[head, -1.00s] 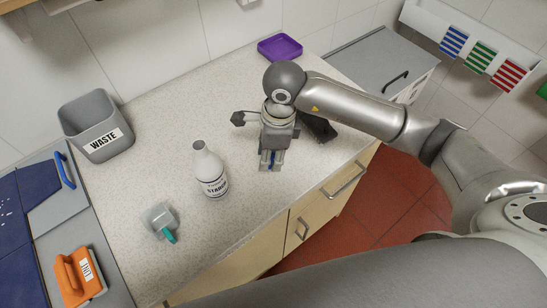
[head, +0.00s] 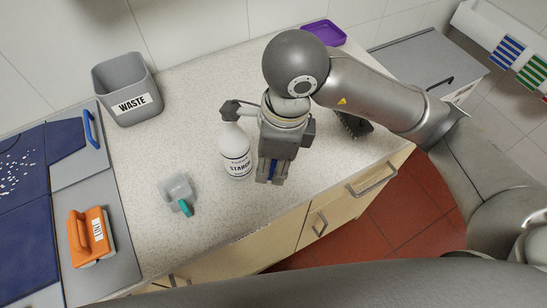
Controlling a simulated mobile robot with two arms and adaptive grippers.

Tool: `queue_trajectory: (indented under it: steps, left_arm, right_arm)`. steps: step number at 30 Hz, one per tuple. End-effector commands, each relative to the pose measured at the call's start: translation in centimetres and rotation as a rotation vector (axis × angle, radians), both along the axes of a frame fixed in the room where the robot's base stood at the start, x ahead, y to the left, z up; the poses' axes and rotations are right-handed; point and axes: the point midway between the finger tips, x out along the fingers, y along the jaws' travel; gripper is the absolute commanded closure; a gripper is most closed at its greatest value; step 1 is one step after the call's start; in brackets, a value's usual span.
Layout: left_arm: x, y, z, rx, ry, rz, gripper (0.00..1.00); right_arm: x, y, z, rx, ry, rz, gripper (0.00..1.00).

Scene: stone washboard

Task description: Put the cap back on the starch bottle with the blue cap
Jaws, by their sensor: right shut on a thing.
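The white starch bottle (head: 237,158) stands upright on the speckled counter, with a black-lettered label. Its top is partly covered by a dark part of my right wrist, so I cannot see its mouth clearly. My right gripper (head: 270,178) points down just right of the bottle, shut on a small blue thing, which looks like the blue cap (head: 272,170). Most of the cap is hidden between the fingers. The cap is beside the bottle in the picture, not on it. My left gripper is not in view.
A grey waste bin (head: 127,90) stands at the back left. A clear scoop with a teal handle (head: 177,192) lies left of the bottle. An orange-handled tool (head: 90,236) is at the far left. A purple tray (head: 323,33) and a dark brush (head: 354,125) lie behind my right arm.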

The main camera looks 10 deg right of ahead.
Motion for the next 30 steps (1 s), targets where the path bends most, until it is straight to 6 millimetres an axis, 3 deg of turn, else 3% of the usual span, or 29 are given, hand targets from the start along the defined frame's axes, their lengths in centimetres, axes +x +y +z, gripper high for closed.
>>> queue_trajectory:
  steps: [6, 11, 30]
  left_arm:
    - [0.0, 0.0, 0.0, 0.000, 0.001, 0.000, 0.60]
    - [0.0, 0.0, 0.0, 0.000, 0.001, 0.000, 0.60]
    - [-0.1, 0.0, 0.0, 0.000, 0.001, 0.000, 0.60]
  right_arm:
    - [0.1, -0.3, -0.1, -0.001, 0.000, 0.024, 0.77]
    - [0.5, -1.5, -0.5, -0.003, 0.001, 0.161, 0.77]
    - [2.3, -9.5, -2.4, -0.003, 0.002, 1.158, 0.77]
